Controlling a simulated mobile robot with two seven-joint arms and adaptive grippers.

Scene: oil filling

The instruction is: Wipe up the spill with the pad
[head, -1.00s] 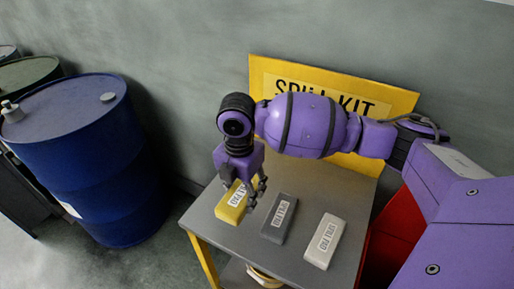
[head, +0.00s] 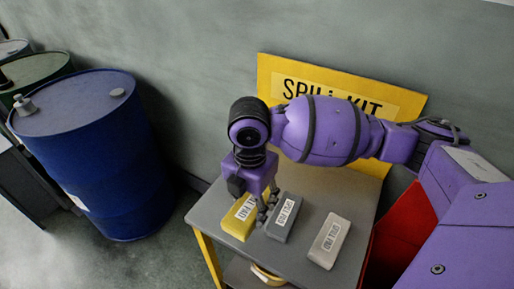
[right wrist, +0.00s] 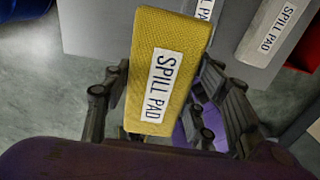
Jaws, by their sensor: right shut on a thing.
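The yellow spill pad (head: 238,219) is at the left side of the grey table top, next to the grey pad. My right gripper (head: 258,207) comes down over it from above and covers part of it. In the right wrist view the fingers (right wrist: 165,110) lie along both long sides of the yellow pad (right wrist: 186,35), shut on it. Its white label reads "SPILL PAD". I cannot tell whether the pad touches the table. No spill can be made out. My left gripper is not in view.
A grey pad (head: 284,217) and a whitish pad (head: 329,241) lie on the grey table (head: 300,262). A yellow spill-kit board (head: 410,103) stands behind. A blue drum (head: 90,160) stands at the left, with floor between it and the table.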

